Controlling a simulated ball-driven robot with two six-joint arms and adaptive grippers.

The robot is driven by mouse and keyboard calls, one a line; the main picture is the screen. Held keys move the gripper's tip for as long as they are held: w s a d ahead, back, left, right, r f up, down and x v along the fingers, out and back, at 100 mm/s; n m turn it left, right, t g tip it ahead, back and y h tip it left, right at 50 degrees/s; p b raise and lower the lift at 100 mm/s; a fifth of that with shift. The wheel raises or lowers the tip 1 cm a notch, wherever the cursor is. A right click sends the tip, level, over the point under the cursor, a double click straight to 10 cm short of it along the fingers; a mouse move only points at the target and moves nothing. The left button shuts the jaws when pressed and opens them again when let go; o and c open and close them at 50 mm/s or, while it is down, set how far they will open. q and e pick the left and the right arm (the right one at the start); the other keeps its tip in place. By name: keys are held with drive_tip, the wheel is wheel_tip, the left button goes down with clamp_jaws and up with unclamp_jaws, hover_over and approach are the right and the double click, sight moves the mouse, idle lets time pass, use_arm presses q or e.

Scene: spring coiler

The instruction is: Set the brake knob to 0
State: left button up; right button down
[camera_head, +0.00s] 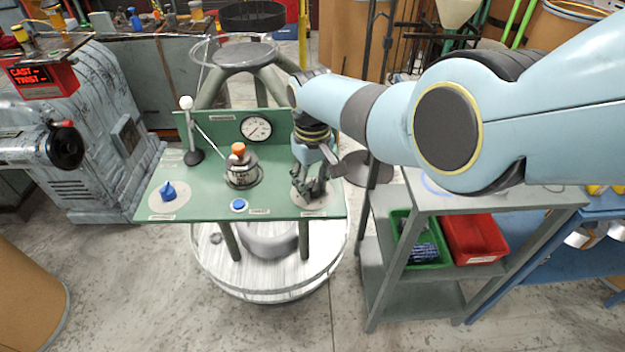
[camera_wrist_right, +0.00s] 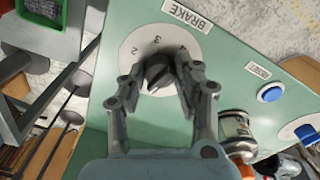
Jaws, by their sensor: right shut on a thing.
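The brake knob (camera_wrist_right: 158,73) is dark and sits on a round white dial (camera_wrist_right: 140,50) by the BRAKE label (camera_wrist_right: 187,13). The numbers 2, 3 and 4 show around it; the rest of the dial is hidden by the fingers. I cannot tell which number the knob points at. My right gripper (camera_wrist_right: 157,98) reaches over the dial with a finger on each side of the knob, shut on it. In the head view my right gripper (camera_head: 309,190) is at the right front corner of the green panel (camera_head: 205,205), hiding the knob. My left gripper is out of view.
The panel also carries a blue knob (camera_head: 168,191), a blue button (camera_head: 239,205), an orange-topped device (camera_head: 240,165), a white-tipped lever (camera_head: 188,125) and a gauge (camera_head: 256,128). A grey shelf (camera_head: 485,197) with green and red bins stands to the right.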

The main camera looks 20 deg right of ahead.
sight(312, 182)
drive_tip(key=shift+n, duration=1.6)
drive_tip(key=c, duration=0.9)
unclamp_jaws()
drive_tip(key=shift+c, duration=0.2)
drive_tip(key=shift+w+r, duration=0.1)
drive_tip(key=shift+r, duration=0.45)
wheel_tip(312, 182, up, 11)
